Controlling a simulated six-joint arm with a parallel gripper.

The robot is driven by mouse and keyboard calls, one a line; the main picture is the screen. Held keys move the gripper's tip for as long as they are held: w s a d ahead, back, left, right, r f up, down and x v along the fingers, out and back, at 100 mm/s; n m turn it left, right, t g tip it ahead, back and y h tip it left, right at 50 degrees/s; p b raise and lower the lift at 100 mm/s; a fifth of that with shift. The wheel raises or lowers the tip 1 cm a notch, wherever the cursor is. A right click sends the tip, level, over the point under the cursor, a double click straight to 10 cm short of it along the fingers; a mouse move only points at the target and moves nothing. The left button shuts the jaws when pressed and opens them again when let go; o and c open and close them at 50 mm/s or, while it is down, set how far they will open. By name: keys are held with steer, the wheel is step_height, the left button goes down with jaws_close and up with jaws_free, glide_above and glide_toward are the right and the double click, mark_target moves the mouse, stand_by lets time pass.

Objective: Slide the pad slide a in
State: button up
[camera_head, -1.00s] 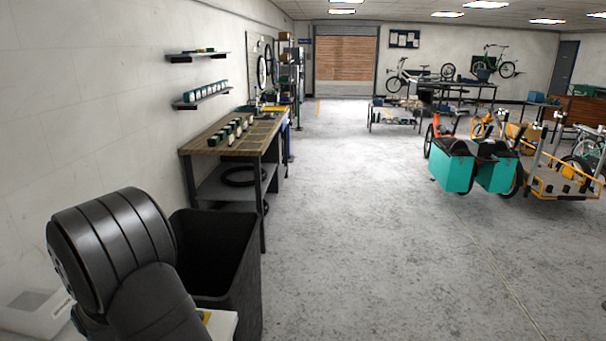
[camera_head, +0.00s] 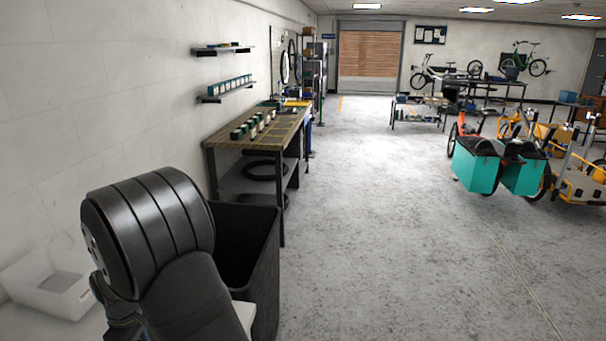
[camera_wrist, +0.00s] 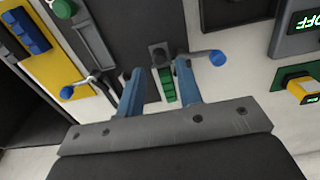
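In the wrist view my gripper (camera_wrist: 160,70) shows as two blue fingers spread apart, reaching toward a pale panel. Between and beyond the fingertips is a small green ribbed piece (camera_wrist: 168,86) with a dark block (camera_wrist: 158,55) at its upper end. It may be the pad slide, but no label is readable. The fingers lie to either side of it in the picture; I cannot tell whether they touch it. Nothing is seen held. In the head view only my dark arm shows; the gripper and the panel are hidden.
Near the fingers are a blue-knobbed lever (camera_wrist: 217,57) on the right and another (camera_wrist: 66,92) on the left. A yellow plug (camera_wrist: 302,90) and an OFF display (camera_wrist: 303,19) are at the right. A black bin (camera_head: 262,265) stands beside my arm; open floor (camera_head: 390,230) lies right.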

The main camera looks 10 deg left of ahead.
steer(key=d+r, duration=0.3)
steer(key=d, duration=0.3)
stand_by(0.3)
steer(key=a+f, duration=0.1)
steer(key=a, duration=0.1)
steer(key=a+f, duration=0.1)
steer(key=a, duration=0.1)
steer(key=a+f, duration=0.1)
steer(key=a, duration=0.1)
steer(key=shift+f, duration=1.25)
